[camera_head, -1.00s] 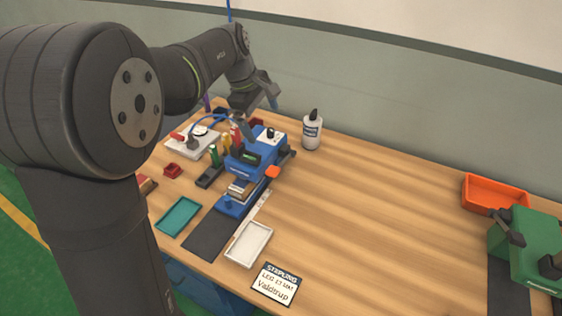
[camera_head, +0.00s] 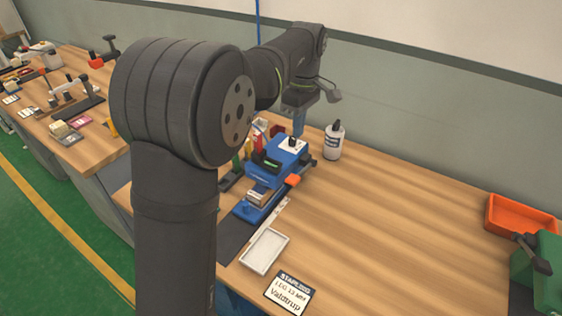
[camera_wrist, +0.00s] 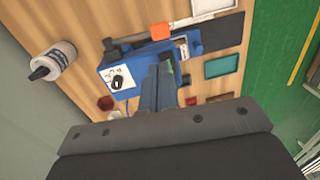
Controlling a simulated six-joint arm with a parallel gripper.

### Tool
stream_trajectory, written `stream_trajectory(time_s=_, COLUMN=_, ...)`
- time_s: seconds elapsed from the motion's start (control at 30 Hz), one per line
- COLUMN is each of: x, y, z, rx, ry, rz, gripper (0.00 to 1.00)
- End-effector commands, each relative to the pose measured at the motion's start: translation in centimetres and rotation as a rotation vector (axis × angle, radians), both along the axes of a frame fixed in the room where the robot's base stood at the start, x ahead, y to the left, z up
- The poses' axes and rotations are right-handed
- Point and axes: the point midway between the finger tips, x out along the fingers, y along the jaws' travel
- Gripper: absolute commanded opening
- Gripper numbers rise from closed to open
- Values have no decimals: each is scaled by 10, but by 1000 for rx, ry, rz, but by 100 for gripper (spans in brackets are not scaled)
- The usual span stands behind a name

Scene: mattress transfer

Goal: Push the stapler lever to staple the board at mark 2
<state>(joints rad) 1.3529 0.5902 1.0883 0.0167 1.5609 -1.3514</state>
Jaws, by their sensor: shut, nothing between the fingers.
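The blue stapler (camera_head: 270,172) stands on the wooden bench, with a white panel and black knob on top. It also shows in the wrist view (camera_wrist: 113,78). An orange tip (camera_head: 293,180) shows along its right side, by a dark bar; in the wrist view the orange piece (camera_wrist: 159,31) is at the top. A small brownish block (camera_head: 257,198) sits at the stapler's front; I cannot tell whether it is the board, and no mark 2 is readable. My gripper (camera_head: 298,133) points down, shut and empty, at the stapler's rear; contact cannot be told. Its fingers show in the wrist view (camera_wrist: 162,75).
A white bottle (camera_head: 333,142) stands right of the stapler. A white tray (camera_head: 265,250) and a label card (camera_head: 289,293) lie in front. An orange bin (camera_head: 521,217) and a green machine (camera_head: 547,270) are at the far right. The bench between is clear.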

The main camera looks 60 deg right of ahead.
Motion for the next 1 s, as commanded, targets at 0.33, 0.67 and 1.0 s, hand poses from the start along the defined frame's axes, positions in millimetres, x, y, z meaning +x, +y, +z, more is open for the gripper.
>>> stream_trajectory(time_s=0.33, x=-1, y=0, z=-1, rx=7, ry=-6, rz=2, gripper=0)
stream_trajectory(time_s=0.67, x=-1, y=5, z=-43, rx=11, ry=-4, rz=3, gripper=0)
stream_trajectory(time_s=1.0, x=0, y=12, z=-112, rx=9, ry=-4, rz=3, gripper=0)
